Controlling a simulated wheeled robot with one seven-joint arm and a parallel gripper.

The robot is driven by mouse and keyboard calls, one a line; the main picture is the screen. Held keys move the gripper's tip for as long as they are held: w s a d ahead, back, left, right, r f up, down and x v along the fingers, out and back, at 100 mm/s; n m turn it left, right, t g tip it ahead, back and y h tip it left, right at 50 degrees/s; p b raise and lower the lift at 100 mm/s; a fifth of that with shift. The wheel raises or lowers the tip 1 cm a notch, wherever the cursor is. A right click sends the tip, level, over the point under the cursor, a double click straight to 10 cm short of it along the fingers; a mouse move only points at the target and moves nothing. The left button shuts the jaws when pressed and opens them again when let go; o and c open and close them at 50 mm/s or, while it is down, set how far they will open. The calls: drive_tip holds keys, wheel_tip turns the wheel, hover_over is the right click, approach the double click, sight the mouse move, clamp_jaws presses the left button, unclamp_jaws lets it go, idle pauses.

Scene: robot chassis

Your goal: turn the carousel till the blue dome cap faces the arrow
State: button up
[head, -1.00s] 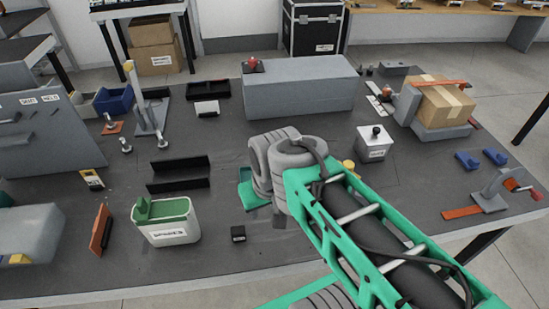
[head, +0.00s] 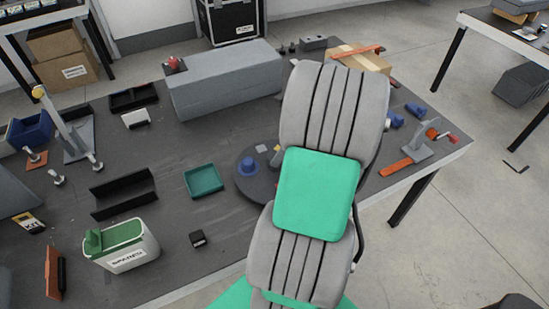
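The carousel (head: 250,186) is a dark round disc on the table, left of my arm; its right part is hidden behind my arm. The blue dome cap (head: 247,165) stands on the carousel's left side. A small pale piece (head: 275,156) and a small grey one (head: 262,149) show at its far side. I cannot make out the arrow. My gripper is not in view; only my grey and green arm links show.
A green tray (head: 204,180) lies left of the carousel, with a small black block (head: 198,239) nearer. A white-green bin (head: 122,246) stands front left, a long grey box (head: 222,78) behind. An orange-based crank (head: 410,157) is at the right edge.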

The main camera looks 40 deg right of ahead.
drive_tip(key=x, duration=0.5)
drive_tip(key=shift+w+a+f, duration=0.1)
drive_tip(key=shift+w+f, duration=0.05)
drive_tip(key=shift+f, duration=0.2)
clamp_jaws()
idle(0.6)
